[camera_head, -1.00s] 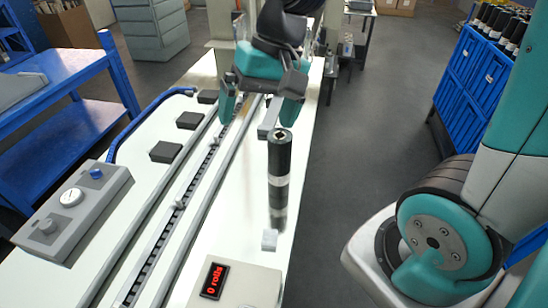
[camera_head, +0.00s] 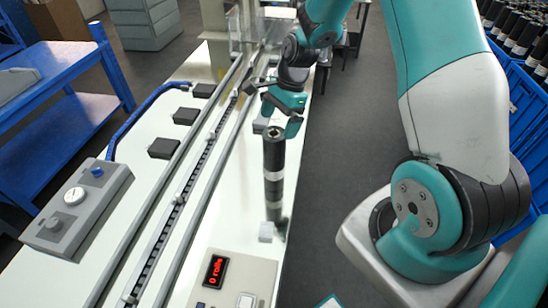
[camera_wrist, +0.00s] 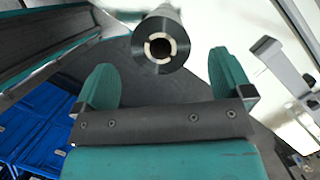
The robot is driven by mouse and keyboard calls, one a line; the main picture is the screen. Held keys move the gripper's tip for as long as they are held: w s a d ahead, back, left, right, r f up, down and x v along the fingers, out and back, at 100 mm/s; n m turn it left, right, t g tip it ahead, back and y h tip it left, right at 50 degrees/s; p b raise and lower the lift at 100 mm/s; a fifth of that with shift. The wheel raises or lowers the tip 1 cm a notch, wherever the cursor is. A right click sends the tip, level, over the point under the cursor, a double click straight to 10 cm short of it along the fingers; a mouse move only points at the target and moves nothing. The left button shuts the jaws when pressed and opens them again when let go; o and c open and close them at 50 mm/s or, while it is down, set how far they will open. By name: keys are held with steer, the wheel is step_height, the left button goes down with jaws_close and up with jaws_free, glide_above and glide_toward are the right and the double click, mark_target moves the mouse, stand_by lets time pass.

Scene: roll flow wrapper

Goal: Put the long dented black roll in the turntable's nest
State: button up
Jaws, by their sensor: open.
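A long black roll (camera_head: 273,160) with light grey bands stands upright at the right edge of the white machine table, next to a small white block. In the wrist view its round end (camera_wrist: 160,48), with a pale core and a dark hole, lies just beyond and between my fingertips. My gripper (camera_head: 281,113) is open and empty, close to the top of the roll. The wrist view shows both teal fingers (camera_wrist: 166,82) spread apart, with a gap before the roll. I cannot make out a dent, nor a turntable nest under the roll's foot.
A conveyor track (camera_head: 185,190) runs along the table (camera_head: 135,215). A counter box (camera_head: 240,278) reading "0 rolls" is at the front, and a grey control box (camera_head: 80,210) is at the left. Blue crates (camera_head: 525,95) with several rolls stand at the right.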

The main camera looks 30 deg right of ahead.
mark_target(275, 133)
steer(key=shift+p+x, duration=1.4)
steer(key=shift+x, duration=2.05)
steer(key=shift+w, duration=0.1)
steer(key=shift+r, duration=0.1)
jaws_close()
